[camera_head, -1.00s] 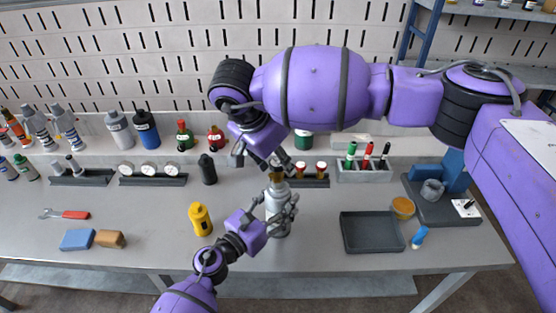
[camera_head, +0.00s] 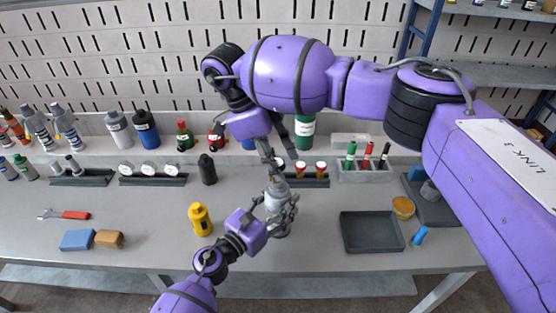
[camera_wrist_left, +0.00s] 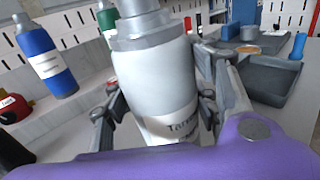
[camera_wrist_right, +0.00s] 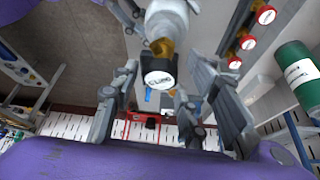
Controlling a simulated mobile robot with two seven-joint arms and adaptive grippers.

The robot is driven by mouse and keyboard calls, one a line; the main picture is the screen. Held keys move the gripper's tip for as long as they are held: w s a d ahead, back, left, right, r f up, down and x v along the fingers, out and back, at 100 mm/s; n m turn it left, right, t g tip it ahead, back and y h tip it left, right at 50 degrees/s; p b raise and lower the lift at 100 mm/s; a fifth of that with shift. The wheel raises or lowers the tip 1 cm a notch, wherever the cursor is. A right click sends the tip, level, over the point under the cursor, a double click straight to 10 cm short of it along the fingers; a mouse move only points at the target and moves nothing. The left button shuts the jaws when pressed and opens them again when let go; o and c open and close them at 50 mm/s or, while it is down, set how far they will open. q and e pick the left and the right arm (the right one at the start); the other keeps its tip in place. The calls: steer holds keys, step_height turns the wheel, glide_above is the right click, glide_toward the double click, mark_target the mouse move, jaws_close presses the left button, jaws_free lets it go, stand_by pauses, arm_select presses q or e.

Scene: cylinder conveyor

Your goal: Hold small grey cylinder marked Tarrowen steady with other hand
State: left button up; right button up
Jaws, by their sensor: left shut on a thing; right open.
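The small grey cylinder (camera_head: 277,192) stands at the middle of the bench in the head view. In the left wrist view its pale body (camera_wrist_left: 155,80) fills the middle, with a partly hidden label starting "Tarr". My left gripper (camera_head: 282,212) is shut on it, with fingers on both sides. My right gripper (camera_head: 271,158) is open just above the cylinder's top. In the right wrist view the cylinder (camera_wrist_right: 172,20) has a brass valve (camera_wrist_right: 163,47) and a dark knob with a white marked face (camera_wrist_right: 159,78) between the open fingers. I cannot tell whether they touch the knob.
A yellow bottle (camera_head: 200,219) stands left of the cylinder. A black bottle (camera_head: 207,169) and a rack with red-topped items (camera_head: 310,181) are behind. An empty dark tray (camera_head: 371,248) lies to the right.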

steer(key=shift+m, duration=0.6)
steer(key=shift+g, duration=0.3)
steer(key=shift+m+g, duration=0.3)
steer(key=shift+m, duration=0.6)
steer(key=m+g+y, duration=0.1)
steer(key=m, duration=0.3)
steer(key=shift+f, duration=0.2)
steer(key=shift+f, duration=1.1)
steer(key=shift+f, duration=0.3)
steer(key=shift+c, duration=0.3)
